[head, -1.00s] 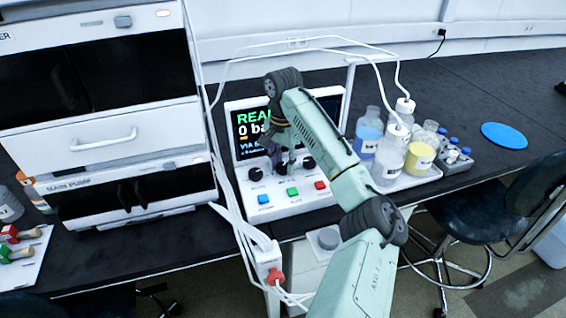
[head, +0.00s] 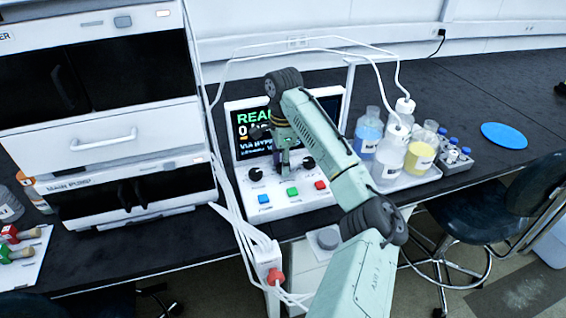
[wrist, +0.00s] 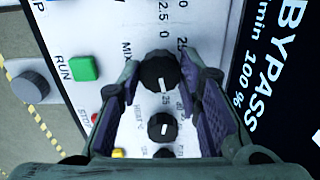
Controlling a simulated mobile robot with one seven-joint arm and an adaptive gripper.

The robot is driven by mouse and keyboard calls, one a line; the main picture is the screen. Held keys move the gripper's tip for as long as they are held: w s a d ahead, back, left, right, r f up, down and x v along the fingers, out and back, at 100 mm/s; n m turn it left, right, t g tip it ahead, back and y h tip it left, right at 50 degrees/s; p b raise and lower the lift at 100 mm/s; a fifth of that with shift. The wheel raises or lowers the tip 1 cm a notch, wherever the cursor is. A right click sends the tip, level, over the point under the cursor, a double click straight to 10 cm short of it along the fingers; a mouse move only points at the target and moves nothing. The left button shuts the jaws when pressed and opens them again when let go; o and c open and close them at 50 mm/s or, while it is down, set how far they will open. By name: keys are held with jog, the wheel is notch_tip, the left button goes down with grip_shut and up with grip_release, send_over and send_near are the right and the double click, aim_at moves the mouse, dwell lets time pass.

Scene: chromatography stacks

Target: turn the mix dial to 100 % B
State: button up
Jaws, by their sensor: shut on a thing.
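The mix dial (wrist: 158,68) is a black ribbed knob on the white front panel of the control box (head: 298,199). In the wrist view it lies between the two fingertips of my gripper (wrist: 166,72), which is shut on it. A white mark on the dial points to the lower edge of the wrist picture. The printed word MIX shows beside it, partly covered by a finger. In the head view my gripper (head: 284,165) reaches down to the panel between two other knobs and hides the dial. The screen (wrist: 262,75) reads BYPASS and "min 100 %" in the wrist view.
Other black knobs (head: 256,174) (head: 308,163) flank my gripper. Blue (head: 264,199), green (head: 292,191) and red (head: 319,185) buttons sit in front. White tubes and bottles (head: 391,155) stand to the right, the pump stack (head: 125,190) to the left.

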dwell(0.4)
jog(key=o, duration=1.1)
jog(key=shift+o, duration=0.2)
jog(key=shift+r, duration=0.1)
notch_tip(320, 180, up, 12)
